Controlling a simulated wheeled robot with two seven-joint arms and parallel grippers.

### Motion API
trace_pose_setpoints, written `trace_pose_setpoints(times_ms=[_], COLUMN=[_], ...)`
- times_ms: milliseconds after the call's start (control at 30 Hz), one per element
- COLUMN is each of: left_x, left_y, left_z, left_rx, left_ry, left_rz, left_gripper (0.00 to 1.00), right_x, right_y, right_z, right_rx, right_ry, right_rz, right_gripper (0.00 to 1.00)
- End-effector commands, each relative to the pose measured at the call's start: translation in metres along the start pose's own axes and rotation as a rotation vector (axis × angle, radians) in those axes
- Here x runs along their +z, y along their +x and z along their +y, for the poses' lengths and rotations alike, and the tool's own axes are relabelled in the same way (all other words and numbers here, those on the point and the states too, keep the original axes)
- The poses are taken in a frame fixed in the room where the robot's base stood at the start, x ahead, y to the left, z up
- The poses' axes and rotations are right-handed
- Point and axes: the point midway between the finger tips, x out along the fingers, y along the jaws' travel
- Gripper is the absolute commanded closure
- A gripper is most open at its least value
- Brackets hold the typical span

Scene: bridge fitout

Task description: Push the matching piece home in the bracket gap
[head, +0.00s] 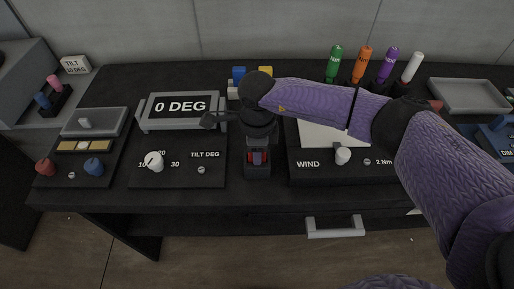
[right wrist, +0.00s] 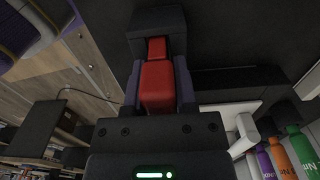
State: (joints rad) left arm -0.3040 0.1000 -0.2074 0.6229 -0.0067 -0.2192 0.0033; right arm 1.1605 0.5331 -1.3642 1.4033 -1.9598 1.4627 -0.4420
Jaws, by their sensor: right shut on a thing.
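My right gripper (head: 257,157) points down at the middle of the bench, shut on a red piece (head: 257,156). In the right wrist view the red piece (right wrist: 157,86) sits between the two fingers, with a narrower red part just beyond it. That part lies between the walls of a black bracket (right wrist: 157,19). The bracket also shows in the head view (head: 258,172), below the fingers. How deep the red piece sits is hard to tell. A blue block (head: 238,73) and a yellow block (head: 265,71) stand behind my right wrist. My left gripper is not in view.
A "0 DEG" display (head: 181,108) and a tilt knob panel (head: 178,168) stand left of the bracket. A WIND panel (head: 330,168) is close on its right. Colored bottles (head: 364,62) and a grey tray (head: 470,95) stand at the back right.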

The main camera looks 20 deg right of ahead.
Motion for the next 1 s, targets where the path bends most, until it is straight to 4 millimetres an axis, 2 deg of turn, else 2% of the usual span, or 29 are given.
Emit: trace_pose_setpoints(times_ms=[233,433,467,633,667,1000], left_x=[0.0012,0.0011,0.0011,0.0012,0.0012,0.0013], left_y=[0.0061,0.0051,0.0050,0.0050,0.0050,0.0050], left_z=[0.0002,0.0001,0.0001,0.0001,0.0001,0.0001], left_rx=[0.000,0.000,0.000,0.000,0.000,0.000], left_ry=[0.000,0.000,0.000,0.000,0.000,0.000], left_rz=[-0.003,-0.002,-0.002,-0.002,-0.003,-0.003], left_gripper=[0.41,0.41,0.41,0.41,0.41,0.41], right_x=[-0.0001,0.0000,0.0000,0.0000,0.0000,0.0000], right_y=[0.0080,0.0069,0.0069,0.0068,0.0068,0.0068], right_z=[0.0001,0.0001,0.0001,0.0001,0.0001,0.0001], right_rx=[0.001,0.000,0.000,0.000,0.000,0.000], right_ry=[0.000,0.000,0.000,0.000,0.000,0.000], right_rz=[0.000,0.000,0.000,0.000,0.000,0.000], right_gripper=[1.00,1.00,0.63,0.27,0.24,0.24])
